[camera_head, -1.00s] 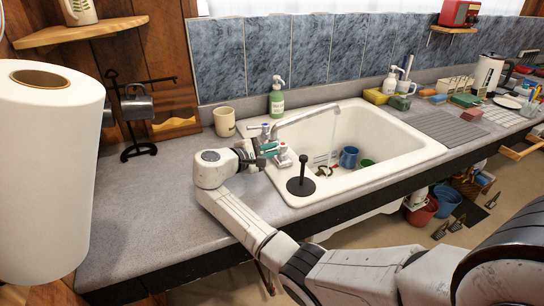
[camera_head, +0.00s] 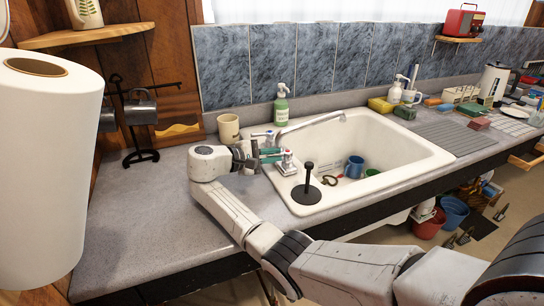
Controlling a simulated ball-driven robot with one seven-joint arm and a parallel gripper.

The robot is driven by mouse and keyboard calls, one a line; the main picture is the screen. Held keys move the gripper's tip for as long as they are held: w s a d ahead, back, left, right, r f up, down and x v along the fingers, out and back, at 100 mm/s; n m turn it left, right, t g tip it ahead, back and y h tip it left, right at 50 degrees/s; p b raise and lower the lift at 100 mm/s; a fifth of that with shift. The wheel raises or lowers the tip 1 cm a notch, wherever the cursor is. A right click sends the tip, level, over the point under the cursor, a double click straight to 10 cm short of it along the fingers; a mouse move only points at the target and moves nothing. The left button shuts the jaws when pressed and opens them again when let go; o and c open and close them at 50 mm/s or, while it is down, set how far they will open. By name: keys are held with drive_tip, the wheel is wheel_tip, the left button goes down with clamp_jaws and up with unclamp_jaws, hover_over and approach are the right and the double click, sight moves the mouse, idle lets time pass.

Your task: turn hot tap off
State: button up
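The white sink (camera_head: 415,165) is set in the grey counter. Its chrome tap spout (camera_head: 312,122) reaches over the basin, and I see no water stream below its end. One tap handle (camera_head: 262,135) is at the back left of the spout. The other tap handle (camera_head: 286,162) is at the front, on the sink's left rim. I cannot make out which is hot. My gripper (camera_head: 274,155) reaches in from the left, with its green-tipped fingers right at the front handle. Whether they touch or grip it is too small to tell. My wrist hides part of the rim.
A black plunger-like stopper (camera_head: 307,192) stands on the front rim. A beige mug (camera_head: 228,128) and green soap bottle (camera_head: 281,106) stand behind the tap. A blue mug (camera_head: 354,167) is in the basin. A paper roll (camera_head: 45,170) is at left.

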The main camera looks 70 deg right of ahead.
drive_tip(key=o, duration=0.5)
drive_tip(key=shift+c, duration=0.2)
drive_tip(key=b+v, duration=0.2)
drive_tip(key=v, duration=0.8)
drive_tip(key=shift+w+a, duration=0.2)
drive_tip(key=shift+a, duration=0.1)
